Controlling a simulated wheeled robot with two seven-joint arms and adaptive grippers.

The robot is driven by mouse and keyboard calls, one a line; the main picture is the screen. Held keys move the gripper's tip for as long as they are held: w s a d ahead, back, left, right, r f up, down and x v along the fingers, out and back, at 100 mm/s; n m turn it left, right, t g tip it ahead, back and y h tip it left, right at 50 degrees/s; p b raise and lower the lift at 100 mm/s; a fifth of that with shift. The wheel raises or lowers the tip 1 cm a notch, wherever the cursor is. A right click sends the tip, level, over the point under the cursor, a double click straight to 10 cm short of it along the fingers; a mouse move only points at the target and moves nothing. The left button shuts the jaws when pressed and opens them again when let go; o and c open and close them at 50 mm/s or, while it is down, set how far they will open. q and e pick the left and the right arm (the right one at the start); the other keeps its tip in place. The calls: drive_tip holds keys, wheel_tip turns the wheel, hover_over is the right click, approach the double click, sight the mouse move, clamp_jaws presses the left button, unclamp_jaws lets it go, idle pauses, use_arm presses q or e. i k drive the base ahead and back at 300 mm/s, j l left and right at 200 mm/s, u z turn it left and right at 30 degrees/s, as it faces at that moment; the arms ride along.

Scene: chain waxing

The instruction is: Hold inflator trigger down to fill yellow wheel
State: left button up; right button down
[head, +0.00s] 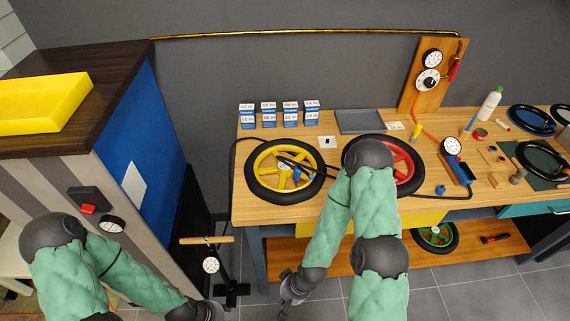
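The yellow wheel (268,160), with a black tyre, lies flat on the workbench at its left end. A small blue piece (297,174) and a dark stem show at its hub. The inflator (459,170), blue and orange with a round dial (452,146), lies on the bench right of the red wheel. Its trigger is too small to make out. My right gripper (285,289) hangs low in front of the bench, apart from wheel and inflator, and looks open and empty. My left gripper (212,311) is at the bottom edge, mostly cut off.
The red wheel (402,160) is partly hidden by my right arm. A gauge panel (440,88) stands behind, with an orange hose running down. A floor pump (211,266) stands left of the bench. Blue boxes (290,116) line the back. A cabinet (140,130) stands left.

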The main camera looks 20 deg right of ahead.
sight(467, 169)
drive_tip(key=l+z, duration=0.1)
drive_tip(key=z, duration=0.8)
drive_tip(key=l+z, duration=0.15)
drive_tip(key=z, duration=0.3)
drive_tip(key=i+z, duration=0.1)
drive_tip(key=z, duration=0.35)
drive_tip(key=i+l+z, duration=0.2)
drive_tip(key=z, duration=0.15)
drive_tip(key=i+z, duration=0.35)
drive_tip(key=i+l, duration=0.05)
drive_tip(key=i, duration=0.05)
